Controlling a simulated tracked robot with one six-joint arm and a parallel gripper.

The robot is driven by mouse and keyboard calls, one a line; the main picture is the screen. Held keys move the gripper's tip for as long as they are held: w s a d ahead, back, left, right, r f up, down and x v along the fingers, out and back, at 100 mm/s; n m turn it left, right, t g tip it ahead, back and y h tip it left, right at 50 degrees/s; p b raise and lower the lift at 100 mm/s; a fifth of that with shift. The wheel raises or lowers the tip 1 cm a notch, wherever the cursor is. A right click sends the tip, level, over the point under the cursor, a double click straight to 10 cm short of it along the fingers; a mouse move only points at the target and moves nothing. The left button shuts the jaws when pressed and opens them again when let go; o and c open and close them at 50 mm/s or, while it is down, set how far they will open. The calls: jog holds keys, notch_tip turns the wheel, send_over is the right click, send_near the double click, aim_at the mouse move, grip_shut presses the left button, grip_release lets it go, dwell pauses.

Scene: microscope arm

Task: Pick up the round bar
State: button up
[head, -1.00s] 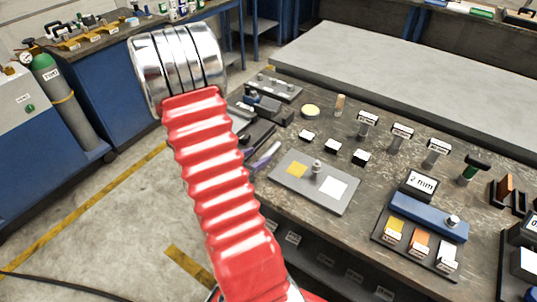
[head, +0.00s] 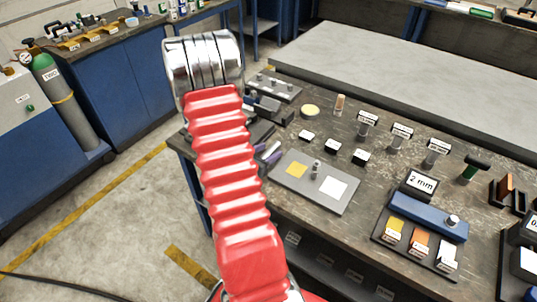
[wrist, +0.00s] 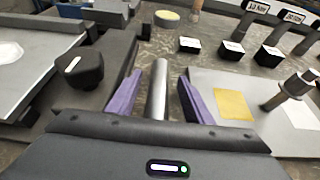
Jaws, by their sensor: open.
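A grey metal round bar (wrist: 158,90) shows in the middle of the wrist view, pointing away from me. My gripper (wrist: 155,95) is open, with one purple finger on each side of the bar and a gap on both sides. The bar's near end is hidden behind the gripper body. I cannot tell how far down the fingers reach beside it. In the head view, my gripper (head: 268,151) is low over the left part of the workbench, mostly behind my red arm, and I cannot make out the bar there.
A grey plate (head: 290,190) with a yellow square, a white square and a small metal post is close on the right. It also shows in the wrist view (wrist: 210,78). A black knob (wrist: 83,70) stands left of my fingers. Small black blocks (wrist: 233,52) sit beyond.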

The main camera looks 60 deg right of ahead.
jog(key=shift+x, duration=0.9)
jog(key=shift+c, duration=0.3)
grip_shut()
jog(key=shift+d+r, duration=0.1)
